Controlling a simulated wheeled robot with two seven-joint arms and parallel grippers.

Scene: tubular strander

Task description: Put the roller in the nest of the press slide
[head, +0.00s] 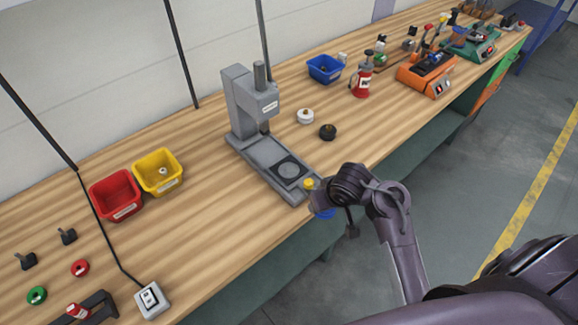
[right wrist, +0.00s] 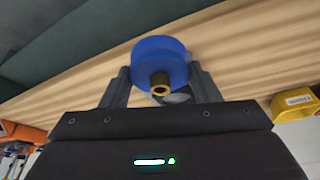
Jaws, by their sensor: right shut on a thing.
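The blue roller (right wrist: 160,62), with a brass-coloured hub, is between the fingers of my right gripper (right wrist: 160,85), which is shut on it. In the head view the roller (head: 325,213) shows partly behind my right gripper, beyond the bench's front edge side of the press. The grey press (head: 243,105) stands on the bench, with its slide (head: 288,184) at the front of the base. The slide's round nest (head: 289,170) looks empty. The roller is to the right of and nearer than the nest, apart from it. My left gripper is not in view.
A small yellow knob (head: 310,183) is at the slide's front, close to my right gripper. A white roller (head: 305,116) and a black one (head: 327,132) stand right of the press. Red (head: 115,195) and yellow (head: 158,170) bins stand left. A blue bin (head: 324,69) is behind.

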